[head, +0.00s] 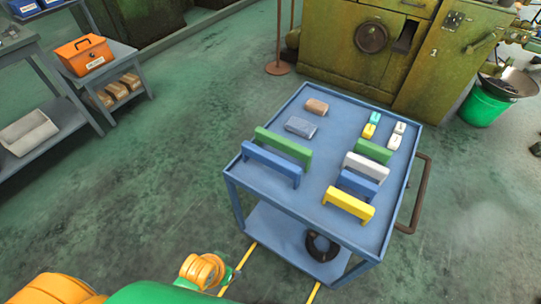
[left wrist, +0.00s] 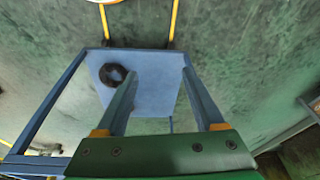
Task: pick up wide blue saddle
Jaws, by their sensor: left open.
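The wide blue saddle (head: 270,165) is a long blue bar with short legs, standing upright at the left front edge of the blue cart top (head: 318,178). A wide green saddle (head: 284,147) stands close behind it, roughly parallel. A narrower blue saddle (head: 357,184) stands on the cart's right half. My left gripper (left wrist: 158,72) is open and empty in the left wrist view, with the cart's lower shelf (left wrist: 152,88) beyond its fingers. In the head view my left arm is low, in front of the cart and apart from the saddle. I cannot make out the wide blue saddle in the wrist view.
White (head: 366,166), yellow (head: 348,204) and narrower green (head: 374,151) saddles share the cart's right half. Grey (head: 300,127) and brown (head: 316,107) blocks lie behind. A black ring (head: 322,247) lies on the lower shelf. Machines (head: 365,50) stand behind; floor is open left of the cart.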

